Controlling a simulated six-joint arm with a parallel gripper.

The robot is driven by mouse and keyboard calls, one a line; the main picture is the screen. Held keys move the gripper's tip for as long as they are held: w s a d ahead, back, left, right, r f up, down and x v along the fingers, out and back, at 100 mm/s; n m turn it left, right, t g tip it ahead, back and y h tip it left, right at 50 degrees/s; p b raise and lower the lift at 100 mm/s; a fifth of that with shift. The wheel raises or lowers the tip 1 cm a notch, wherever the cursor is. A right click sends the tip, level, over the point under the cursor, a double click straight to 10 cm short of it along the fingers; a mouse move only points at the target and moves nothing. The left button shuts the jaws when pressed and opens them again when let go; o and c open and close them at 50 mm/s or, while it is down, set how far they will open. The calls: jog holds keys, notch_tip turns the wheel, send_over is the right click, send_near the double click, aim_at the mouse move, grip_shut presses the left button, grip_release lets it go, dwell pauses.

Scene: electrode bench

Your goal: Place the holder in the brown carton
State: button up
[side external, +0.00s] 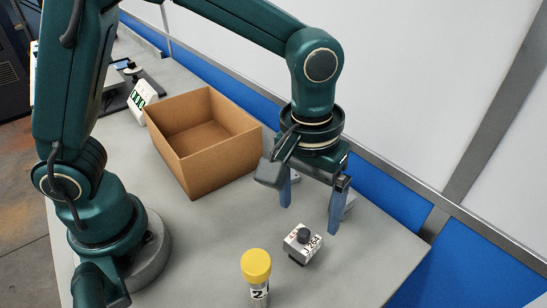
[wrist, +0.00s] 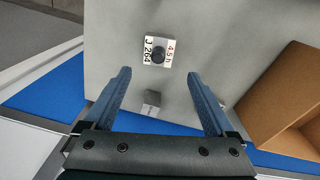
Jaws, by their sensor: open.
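A small white block (side external: 302,243) with a dark round knob on top and a "J 264" label stands on the bench. It also shows in the wrist view (wrist: 158,50), with "4.5 h" on its other label. The brown carton (side external: 222,165) stands open and empty-looking, left of my gripper (side external: 309,218), and at the right of the wrist view (wrist: 285,95). My gripper is open and empty, pointing down above the bench, apart from the labelled block.
A yellow-capped vial (side external: 257,265) marked 2 stands near the front of the bench. A small device with a green display (side external: 142,98) is behind the carton. A blue and white wall (side external: 390,195) runs along the back edge.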

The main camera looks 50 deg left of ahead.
aim_at(304, 231)
jog(key=shift+s+d+f+g, duration=0.2)
jog(key=shift+s+d+f, duration=0.1)
jog(key=shift+f, duration=0.25)
jog(key=shift+s+d+f+g, duration=0.2)
jog(key=shift+s+f, duration=0.1)
jog(key=shift+f, duration=0.25)
jog(key=shift+f+m, duration=0.3)
jog(key=shift+f, duration=2.2)
grip_shut()
